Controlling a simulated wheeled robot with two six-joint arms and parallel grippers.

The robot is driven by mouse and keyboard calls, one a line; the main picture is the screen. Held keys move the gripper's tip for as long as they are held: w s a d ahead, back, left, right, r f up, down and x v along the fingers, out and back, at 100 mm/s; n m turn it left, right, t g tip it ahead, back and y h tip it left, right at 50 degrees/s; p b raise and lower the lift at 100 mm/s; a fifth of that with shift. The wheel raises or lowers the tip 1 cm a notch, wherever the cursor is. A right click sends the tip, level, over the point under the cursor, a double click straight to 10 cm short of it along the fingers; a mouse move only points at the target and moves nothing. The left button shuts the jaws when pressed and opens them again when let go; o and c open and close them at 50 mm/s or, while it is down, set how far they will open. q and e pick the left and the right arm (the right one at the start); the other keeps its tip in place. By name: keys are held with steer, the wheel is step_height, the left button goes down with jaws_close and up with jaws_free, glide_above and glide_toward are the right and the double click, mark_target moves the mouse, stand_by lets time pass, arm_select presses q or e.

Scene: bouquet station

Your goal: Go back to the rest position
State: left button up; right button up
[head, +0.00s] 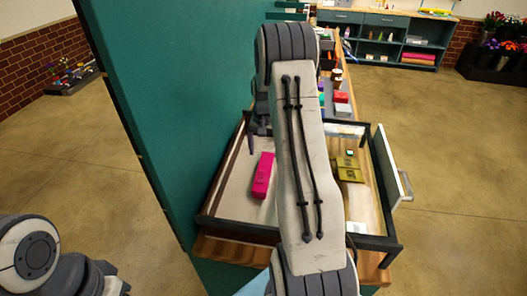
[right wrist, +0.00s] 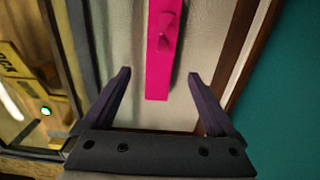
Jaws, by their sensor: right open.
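My right gripper (head: 252,138) hangs over the left part of a dark-framed drawer (head: 238,228), largely behind my own right arm. In the right wrist view its two fingers (right wrist: 159,76) are spread apart with nothing held between them. A bright pink box (head: 263,176) lies on the drawer's pale floor. It also shows in the right wrist view (right wrist: 158,55), ahead of the fingers and apart from them. Of my left arm only links show at the lower left; its gripper does not show.
A tall teal panel (head: 165,90) stands close along the drawer's left side. Olive-yellow boxes (head: 347,170) sit at the drawer's right, by a white front with a handle (head: 406,187). Small items crowd the counter beyond. Open floor (head: 450,140) lies to the right.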

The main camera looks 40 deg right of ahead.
steer(key=shift+r, duration=0.95)
steer(key=s+a+r+n+t, duration=0.1)
steer(key=s+a+r+n, duration=0.15)
steer(key=a, duration=0.65)
steer(key=s+a+r+n+t, duration=0.1)
steer(key=s+a+r+n, duration=0.2)
steer(key=a, duration=0.7)
steer(key=s+a+n+g+y+b, duration=0.1)
steer(key=s+a+n+b, duration=0.4)
steer(key=s+a+n, duration=0.7)
steer(key=s+a+g, duration=0.1)
steer(key=s+a, duration=0.7)
steer(key=s, duration=0.1)
steer(key=shift+s+a+f, duration=0.15)
steer(key=shift+s+f, duration=0.2)
